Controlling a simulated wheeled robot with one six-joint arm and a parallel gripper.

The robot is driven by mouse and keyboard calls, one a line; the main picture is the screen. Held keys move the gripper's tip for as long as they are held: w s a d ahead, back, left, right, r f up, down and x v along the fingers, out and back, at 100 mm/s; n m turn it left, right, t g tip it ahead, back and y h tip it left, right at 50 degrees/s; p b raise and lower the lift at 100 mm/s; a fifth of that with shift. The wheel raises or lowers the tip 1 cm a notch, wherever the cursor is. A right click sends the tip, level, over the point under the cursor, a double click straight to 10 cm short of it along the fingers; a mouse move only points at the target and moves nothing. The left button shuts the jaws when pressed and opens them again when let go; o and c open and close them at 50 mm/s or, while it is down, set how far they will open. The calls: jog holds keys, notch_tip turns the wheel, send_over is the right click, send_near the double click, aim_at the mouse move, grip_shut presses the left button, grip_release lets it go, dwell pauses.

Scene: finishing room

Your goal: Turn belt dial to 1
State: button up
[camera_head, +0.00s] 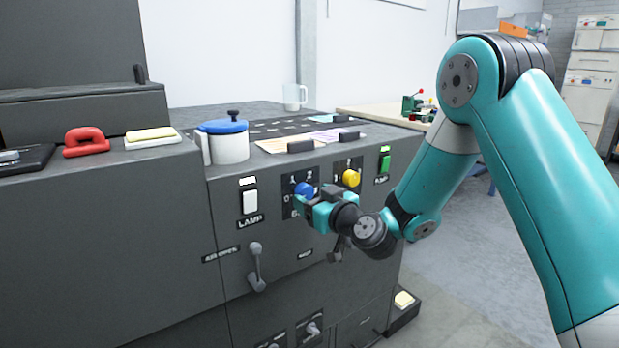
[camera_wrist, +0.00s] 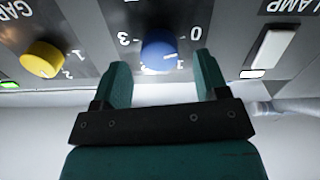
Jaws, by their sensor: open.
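The blue dial (camera_head: 305,190) sits on a dark plate on the front of the grey machine; a "B" shows on the plate, the rest of that label hidden by my gripper. In the wrist view, upside down, the blue dial (camera_wrist: 159,50) has a 0 and a 3 on either side; its pointer setting cannot be read clearly. My gripper (camera_head: 306,203) is at the dial. In the wrist view my gripper (camera_wrist: 162,78) is open, its two teal fingers spread to either side of the dial; I cannot tell whether they touch it.
A yellow dial (camera_head: 351,178) and a green switch (camera_head: 385,162) are right of the blue dial. A white lamp switch (camera_head: 250,201) is to its left, with a grey lever (camera_head: 256,268) below. A blue-lidded pot (camera_head: 228,142) stands on the machine top. Floor at right is clear.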

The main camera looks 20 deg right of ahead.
jog(key=shift+p+x, duration=0.45)
jog(key=shift+x, duration=0.7)
jog(key=c, duration=0.9)
jog(key=shift+m, duration=0.4)
jog(key=m, duration=0.6)
jog(key=m+p, duration=0.1)
jog(key=m, duration=0.5)
jog(key=shift+d+m+p, duration=0.1)
jog(key=shift+m+p, duration=0.25)
jog(key=shift+m, duration=0.05)
